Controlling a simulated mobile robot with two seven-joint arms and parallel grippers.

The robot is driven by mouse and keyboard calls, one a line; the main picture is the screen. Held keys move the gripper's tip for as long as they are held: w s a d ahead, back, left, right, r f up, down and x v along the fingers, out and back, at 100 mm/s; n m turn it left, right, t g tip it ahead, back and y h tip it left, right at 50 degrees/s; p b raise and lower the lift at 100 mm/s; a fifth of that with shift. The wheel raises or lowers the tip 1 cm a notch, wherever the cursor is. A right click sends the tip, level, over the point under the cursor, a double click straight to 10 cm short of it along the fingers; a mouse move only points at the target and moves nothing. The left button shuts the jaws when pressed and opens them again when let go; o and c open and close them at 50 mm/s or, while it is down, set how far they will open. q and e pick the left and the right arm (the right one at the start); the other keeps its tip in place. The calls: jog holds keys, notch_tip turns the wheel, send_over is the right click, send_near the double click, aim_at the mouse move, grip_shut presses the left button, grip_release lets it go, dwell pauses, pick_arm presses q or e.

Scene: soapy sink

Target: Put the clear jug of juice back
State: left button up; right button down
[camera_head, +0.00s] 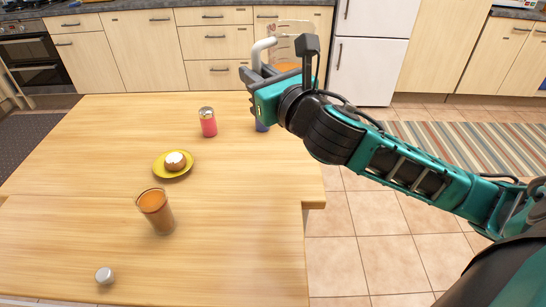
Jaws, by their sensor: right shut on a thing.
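The clear jug (297,38) has a pale handle on its left and orange juice in its lower part. It appears upright in the upper middle of the head view, beyond my right gripper. My right gripper (262,74) is shut on the jug, at or near its handle; the fingers and the jug's lower part are partly hidden by the gripper and wrist. The jug seems held above the table's far right end. My left gripper is not in view.
On the wooden table (90,190) stand a brown-orange glass (156,213), a yellow plate (159,168) with a small brown-and-white item, a red shaker (208,124) and a small grey knob-like item (104,275). A blue object (262,126) is mostly hidden behind my gripper. Cabinets and a fridge (372,60) stand behind.

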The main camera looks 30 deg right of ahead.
jog(key=shift+w+r, duration=0.35)
jog(key=shift+f+b, duration=1.4)
jog(key=shift+f, duration=8.55)
jog(key=shift+f, duration=0.2)
jog(key=c, duration=1)
grip_release()
